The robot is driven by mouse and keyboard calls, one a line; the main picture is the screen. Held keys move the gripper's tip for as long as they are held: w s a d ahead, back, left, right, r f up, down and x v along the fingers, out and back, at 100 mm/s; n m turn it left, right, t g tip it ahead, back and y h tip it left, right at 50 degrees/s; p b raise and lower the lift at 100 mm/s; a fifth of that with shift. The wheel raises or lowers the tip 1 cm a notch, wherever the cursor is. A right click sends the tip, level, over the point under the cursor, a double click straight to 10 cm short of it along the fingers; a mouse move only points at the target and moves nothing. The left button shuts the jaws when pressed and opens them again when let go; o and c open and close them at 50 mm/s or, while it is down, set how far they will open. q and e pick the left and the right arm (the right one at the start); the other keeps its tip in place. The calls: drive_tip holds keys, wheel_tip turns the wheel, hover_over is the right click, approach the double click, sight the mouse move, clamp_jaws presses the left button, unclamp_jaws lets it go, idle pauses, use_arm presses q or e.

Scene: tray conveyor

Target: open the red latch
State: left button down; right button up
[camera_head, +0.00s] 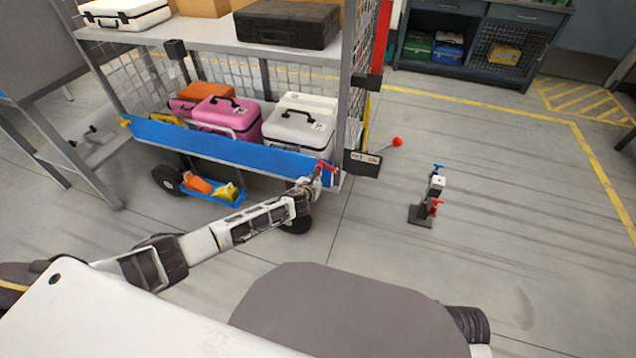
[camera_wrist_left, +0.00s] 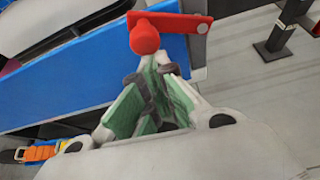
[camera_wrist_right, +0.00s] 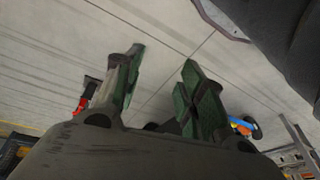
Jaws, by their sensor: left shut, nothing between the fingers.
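The red latch (camera_head: 327,166) is at the right end of the blue front panel (camera_head: 225,145) of a wheeled cart. In the left wrist view the latch (camera_wrist_left: 180,24) is a flat red bar with a round red knob at its left end, lying across the panel's top corner. My left gripper (camera_head: 316,174) is shut and empty. In its wrist view the fingertips (camera_wrist_left: 152,72) are just below the knob; I cannot tell whether they touch it. My right gripper (camera_wrist_right: 163,57) is open and empty above the bare floor.
Pink and white cases (camera_head: 292,128) stand behind the panel; a black case (camera_head: 287,24) is on the upper shelf. A blue tray (camera_head: 228,201) shows under the cart. A red-knobbed lever (camera_head: 397,142) and a small stand (camera_head: 421,215) are to the right.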

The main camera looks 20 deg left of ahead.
sight(321, 169)
use_arm(q)
drive_tip(key=shift+d+r+m+t+y+p, duration=0.3)
drive_tip(key=shift+r+m+y+p, duration=0.7)
drive_tip(key=shift+p, duration=1)
drive_tip(key=shift+d+r+m+t+y+p, duration=0.1)
drive_tip(key=shift+d+r+m+y+p, duration=0.25)
drive_tip(key=shift+r+m+y+p, duration=1.15)
drive_tip(key=shift+d+f+h+p, duration=0.2)
drive_tip(key=shift+f+h+p, duration=0.25)
drive_tip(key=shift+p, duration=0.35)
drive_tip(key=d+m+y, duration=0.1)
drive_tip(key=r+m+t+y+p, duration=0.1)
drive_tip(key=m, duration=0.1)
drive_tip(key=shift+d, duration=0.4)
use_arm(e)
drive_tip(key=s+d+f, duration=0.2)
drive_tip(key=d+f, duration=0.1)
drive_tip(key=f, duration=0.7)
drive_tip(key=s+d+f+h, duration=0.1)
drive_tip(key=s+d+f, duration=0.1)
drive_tip(key=f, duration=0.8)
drive_tip(key=shift+s+d+f, duration=0.15)
drive_tip(key=shift+d+f, duration=0.25)
